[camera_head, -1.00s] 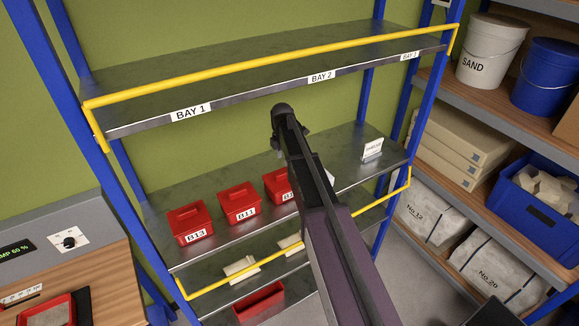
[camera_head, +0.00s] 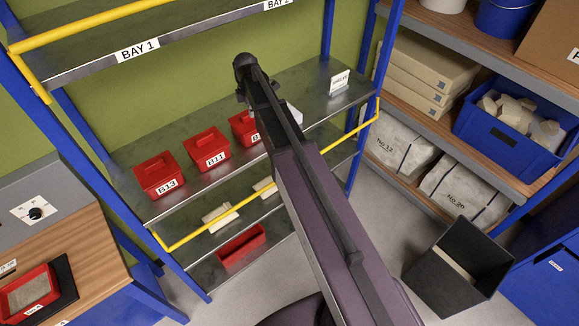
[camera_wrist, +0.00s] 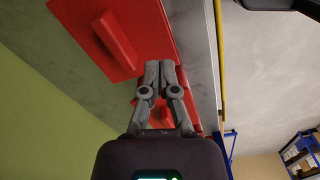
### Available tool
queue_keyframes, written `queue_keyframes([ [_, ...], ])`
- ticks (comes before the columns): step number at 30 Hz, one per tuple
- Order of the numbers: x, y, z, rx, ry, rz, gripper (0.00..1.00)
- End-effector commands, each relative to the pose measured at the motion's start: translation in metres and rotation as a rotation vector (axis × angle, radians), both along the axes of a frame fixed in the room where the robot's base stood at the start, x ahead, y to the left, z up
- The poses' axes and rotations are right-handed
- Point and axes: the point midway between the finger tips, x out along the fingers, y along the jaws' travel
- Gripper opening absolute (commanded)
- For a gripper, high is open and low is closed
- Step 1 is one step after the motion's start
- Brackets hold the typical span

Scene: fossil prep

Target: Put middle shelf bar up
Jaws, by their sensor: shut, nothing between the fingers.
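The middle shelf bar (camera_head: 205,222) is yellow and hangs low, crossing just below the front edge of the middle shelf (camera_head: 190,206). My arm covers its middle stretch in the head view. In the wrist view the yellow bar (camera_wrist: 219,50) runs along the grey shelf edge, right of my gripper. My gripper (camera_wrist: 161,68) is shut and empty, in front of a red box (camera_wrist: 125,50) in the wrist view and apart from the bar. In the head view my arm hides most of the gripper, over the middle shelf near the red boxes.
Red boxes B13 (camera_head: 160,176) and B11 (camera_head: 207,149) stand on the middle shelf, with another partly behind my arm. The top shelf has its own yellow bar (camera_head: 90,24), raised above its edge. A dark open bin (camera_head: 460,268) stands on the floor at right.

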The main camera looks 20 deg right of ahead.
Motion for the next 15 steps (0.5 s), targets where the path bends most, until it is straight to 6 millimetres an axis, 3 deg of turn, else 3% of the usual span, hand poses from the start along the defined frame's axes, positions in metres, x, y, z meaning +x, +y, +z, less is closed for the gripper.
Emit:
queue_keyframes([
  [1, -0.013, 0.0, -0.01, 0.0, 0.0, -0.048, 0.0],
  [15, -0.093, 0.002, -0.056, 0.0, 0.0, -0.559, 0.0],
])
